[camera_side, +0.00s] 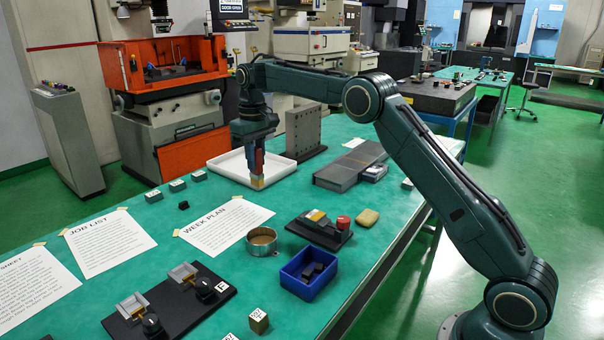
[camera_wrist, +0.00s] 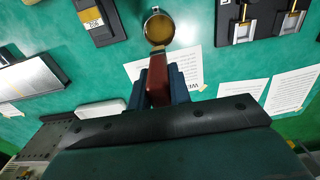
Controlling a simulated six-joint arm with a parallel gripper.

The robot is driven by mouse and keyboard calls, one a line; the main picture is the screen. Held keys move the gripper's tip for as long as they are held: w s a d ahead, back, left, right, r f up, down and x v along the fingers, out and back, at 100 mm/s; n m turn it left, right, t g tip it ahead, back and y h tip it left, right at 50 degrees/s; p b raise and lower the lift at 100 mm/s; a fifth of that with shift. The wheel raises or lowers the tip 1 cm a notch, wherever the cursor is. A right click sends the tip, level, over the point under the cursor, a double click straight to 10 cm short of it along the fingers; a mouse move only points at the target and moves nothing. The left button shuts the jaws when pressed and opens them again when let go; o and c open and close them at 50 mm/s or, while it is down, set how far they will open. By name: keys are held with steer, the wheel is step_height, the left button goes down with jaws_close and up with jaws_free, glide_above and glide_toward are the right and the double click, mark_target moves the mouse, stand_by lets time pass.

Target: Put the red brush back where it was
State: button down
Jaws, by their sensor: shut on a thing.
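The red brush (camera_side: 259,163) is held upright in my gripper (camera_side: 257,172), its pale bristle end pointing down. In the side view it is in front of the white tray's right part, and I cannot tell whether the bristles touch anything. In the wrist view the red brush (camera_wrist: 157,78) sits between the two blue-grey fingers of my gripper (camera_wrist: 160,88). The white tray (camera_side: 213,167) lies flat on the green bench. A round tin (camera_side: 262,251) with brown contents stands nearer the camera, and it also shows in the wrist view (camera_wrist: 148,33).
A grey angle plate (camera_side: 303,135) and a flat grey box (camera_side: 343,176) stand to the right. A black holder (camera_side: 318,236), a blue bin (camera_side: 300,288) and a yellow sponge (camera_side: 367,217) lie nearer. Paper sheets (camera_side: 225,228) cover the left bench, with small labelled blocks (camera_side: 153,196) behind.

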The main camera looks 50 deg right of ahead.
mark_target(258, 182)
step_height(258, 182, down, 19)
steer(key=shift+f, duration=0.15)
stand_by(0.9)
steer(key=shift+f, duration=0.15)
steer(key=c, duration=1.3)
jaws_free()
step_height(258, 182, up, 11)
steer(key=shift+r, duration=0.7)
